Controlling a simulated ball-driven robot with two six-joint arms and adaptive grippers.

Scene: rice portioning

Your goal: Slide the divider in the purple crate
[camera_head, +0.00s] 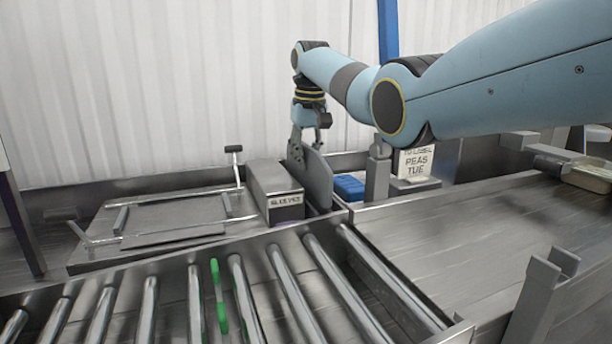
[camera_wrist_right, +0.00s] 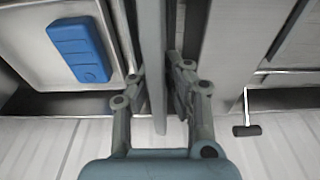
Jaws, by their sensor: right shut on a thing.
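My right gripper (camera_head: 304,148) points down at the back of the work area, and its fingers are shut on a thin grey upright plate (camera_head: 319,182). In the right wrist view my gripper (camera_wrist_right: 157,80) has one finger on each side of this plate (camera_wrist_right: 152,40), seen nearly edge-on. The plate stands just right of a grey box with a label (camera_head: 275,187). I see no crate that is clearly purple, and I cannot tell whether the plate is its divider. My left gripper is out of view.
A blue object (camera_head: 349,187) lies right of the plate and shows in the wrist view (camera_wrist_right: 80,50). A sign reading PEAS TUE (camera_head: 416,160) stands farther right. A metal frame with a handle (camera_head: 234,150) is at left. Rollers (camera_head: 240,290) with a green strip (camera_head: 218,295) are in front.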

